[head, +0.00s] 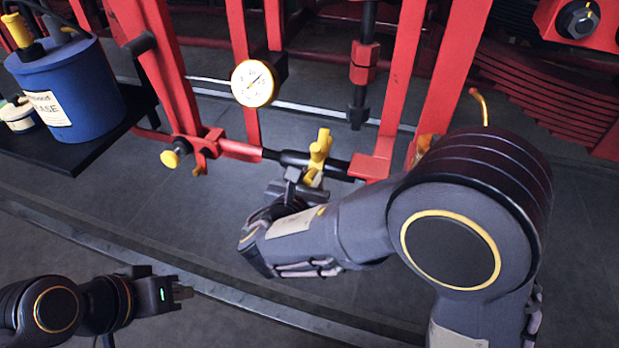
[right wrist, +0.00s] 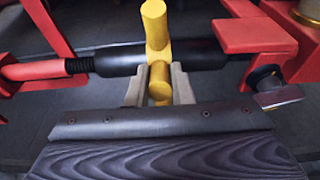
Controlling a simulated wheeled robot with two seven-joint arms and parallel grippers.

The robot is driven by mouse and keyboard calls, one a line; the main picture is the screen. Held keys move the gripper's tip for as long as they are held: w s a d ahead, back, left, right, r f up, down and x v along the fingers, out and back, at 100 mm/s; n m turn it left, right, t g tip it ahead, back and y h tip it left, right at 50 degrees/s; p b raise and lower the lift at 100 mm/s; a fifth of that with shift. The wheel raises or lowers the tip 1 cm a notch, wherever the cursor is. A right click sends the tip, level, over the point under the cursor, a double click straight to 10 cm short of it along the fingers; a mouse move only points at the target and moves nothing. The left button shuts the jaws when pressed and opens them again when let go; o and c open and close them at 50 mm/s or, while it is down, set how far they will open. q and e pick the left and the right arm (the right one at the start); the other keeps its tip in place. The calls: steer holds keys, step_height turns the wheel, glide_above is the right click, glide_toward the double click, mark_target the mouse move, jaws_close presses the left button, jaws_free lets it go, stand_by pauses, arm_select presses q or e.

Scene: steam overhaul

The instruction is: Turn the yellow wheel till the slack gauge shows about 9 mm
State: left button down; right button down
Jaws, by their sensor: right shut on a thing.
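The yellow wheel (head: 320,146) is a bar-like yellow piece on a black sleeve (head: 288,159) in a red rod, in the middle of the head view. In the right wrist view the yellow wheel (right wrist: 154,28) has one arm pointing up and another toward me. My right gripper (right wrist: 160,88) is shut on this nearer arm; it also shows in the head view (head: 312,180). The slack gauge (head: 254,83), a round white dial with a yellow rim, hangs above the rod; its reading is too small to tell. My left gripper (head: 183,293) is away at lower left.
Red upright bars (head: 240,40) stand around the rod. A yellow knob (head: 170,159) sticks out left of it. A blue grease drum (head: 65,90) stands on a dark shelf (head: 60,160) at left. The floor in front is clear.

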stand_by(0.4)
steer(key=shift+s+f+b, duration=0.2)
steer(key=shift+f+b, duration=0.95)
steer(key=shift+f, duration=0.55)
steer(key=shift+f+b, duration=0.2)
steer(key=shift+b, duration=0.15)
steer(key=shift+w+d+f+b, duration=0.1)
steer(key=shift+w+f+b, duration=0.1)
steer(key=shift+f+b, duration=0.35)
steer(key=shift+w+f+b, duration=0.15)
steer(key=shift+f+b, duration=0.25)
steer(key=shift+f, duration=0.15)
steer(key=shift+w, duration=0.1)
steer(key=shift+w+d+f+b, duration=0.2)
steer(key=shift+w+f+b, duration=0.3)
steer(key=shift+f+b, duration=0.3)
